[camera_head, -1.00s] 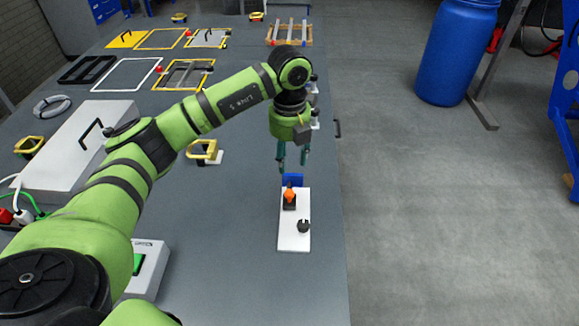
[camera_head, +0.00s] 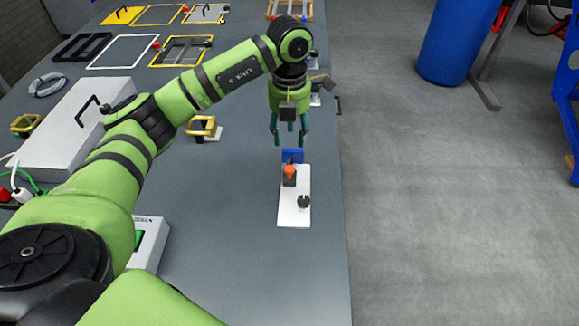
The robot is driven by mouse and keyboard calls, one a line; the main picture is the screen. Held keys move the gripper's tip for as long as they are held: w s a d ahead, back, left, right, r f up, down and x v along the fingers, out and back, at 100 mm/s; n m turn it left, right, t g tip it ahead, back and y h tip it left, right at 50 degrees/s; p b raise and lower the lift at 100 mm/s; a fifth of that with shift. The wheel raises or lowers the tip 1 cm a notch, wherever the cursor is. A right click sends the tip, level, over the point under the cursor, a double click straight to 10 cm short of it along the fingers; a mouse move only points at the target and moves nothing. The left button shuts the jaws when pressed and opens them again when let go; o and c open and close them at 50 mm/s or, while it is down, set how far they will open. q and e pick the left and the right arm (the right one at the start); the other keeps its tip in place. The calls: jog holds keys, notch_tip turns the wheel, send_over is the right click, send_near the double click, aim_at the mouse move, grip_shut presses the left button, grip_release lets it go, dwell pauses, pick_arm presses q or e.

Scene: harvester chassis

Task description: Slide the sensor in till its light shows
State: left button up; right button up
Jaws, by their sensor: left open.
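A white plate (camera_head: 293,213) lies near the right edge of the grey table. On it stand a blue block (camera_head: 292,156) at the far end, an orange-topped piece (camera_head: 290,171) in a dark holder, and a black knob-like part (camera_head: 304,202) near the front. The orange-topped piece may be the sensor; I cannot tell for sure, and no lit light is visible. My left gripper (camera_head: 289,138) points down with its green fingers spread and empty, just beyond the blue block in the picture. I cannot tell its height. My right gripper is not in view.
A yellow-framed part (camera_head: 203,128) stands left of my left gripper. A white box with a black handle (camera_head: 75,130) and a box with a green button (camera_head: 148,243) are at left. The table left of the plate is clear. A blue barrel (camera_head: 446,45) stands on the floor.

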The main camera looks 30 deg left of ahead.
aim_at(290, 168)
pick_arm(q)
notch_tip(290, 168, down, 3)
jog(key=m+b, duration=0.3)
jog(key=m, duration=1.3)
jog(key=shift+r, duration=0.15)
jog(key=m, duration=0.1)
jog(key=m+b, duration=0.1)
jog(key=m, duration=0.3)
jog(key=shift+f, duration=0.3)
jog(key=m+b, duration=0.1)
jog(key=m, duration=0.2)
jog(key=shift+f, duration=0.2)
jog(key=m, duration=0.3)
jog(key=m+b, duration=0.1)
jog(key=m, duration=0.1)
jog(key=shift+f+m, duration=0.25)
jog(key=shift+m, duration=0.05)
jog(key=shift+f, duration=0.15)
notch_tip(290, 168, down, 6)
jog(key=shift+r+p, duration=0.25)
jog(key=shift+p, duration=0.95)
jog(key=shift+f, duration=0.6)
jog(key=shift+c, duration=0.4)
